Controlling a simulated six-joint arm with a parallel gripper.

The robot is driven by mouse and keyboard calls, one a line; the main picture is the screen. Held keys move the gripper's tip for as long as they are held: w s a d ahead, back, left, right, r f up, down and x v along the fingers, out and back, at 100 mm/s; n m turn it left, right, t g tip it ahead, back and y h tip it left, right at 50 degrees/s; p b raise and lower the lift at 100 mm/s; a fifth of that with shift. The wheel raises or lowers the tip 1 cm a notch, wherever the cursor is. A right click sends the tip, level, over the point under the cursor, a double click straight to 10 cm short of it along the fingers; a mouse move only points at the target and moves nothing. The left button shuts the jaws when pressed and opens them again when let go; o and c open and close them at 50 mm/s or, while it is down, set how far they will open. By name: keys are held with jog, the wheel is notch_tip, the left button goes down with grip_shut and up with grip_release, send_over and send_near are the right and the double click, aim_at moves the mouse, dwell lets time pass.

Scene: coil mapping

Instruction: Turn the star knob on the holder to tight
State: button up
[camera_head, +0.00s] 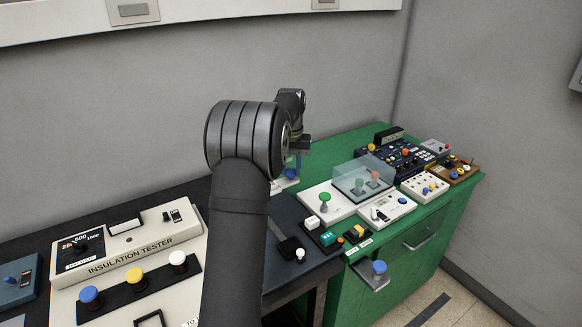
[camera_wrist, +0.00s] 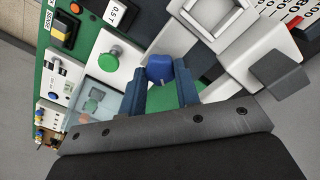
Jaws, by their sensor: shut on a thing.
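A blue knob (camera_wrist: 159,67) sits between the two fingers of my gripper (camera_wrist: 162,82) in the wrist view, beside a white fixture (camera_wrist: 203,55) that looks like the holder. The fingers are shut on the knob; its star lobes and any tightness marking are not readable. In the head view my gripper (camera_head: 292,160) is small and partly behind my arm, with a bit of blue (camera_head: 291,173) just below it.
A green knob (camera_wrist: 112,54) on a white plate and a clear cover (camera_wrist: 95,95) stand close to my gripper. An insulation tester (camera_head: 130,245) stands at the left. The green bench (camera_head: 345,140) holds several other devices. A wall (camera_head: 130,90) rises behind.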

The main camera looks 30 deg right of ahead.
aim_at(291, 171)
jog(key=m, duration=1.3)
jog(key=shift+m, duration=0.4)
dwell(0.3)
jog(key=o, duration=1)
jog(key=shift+c, duration=0.2)
jog(key=shift+r, duration=0.1)
notch_tip(291, 171, up, 17)
notch_tip(291, 171, down, 17)
jog(key=shift+f, duration=0.1)
dwell(0.6)
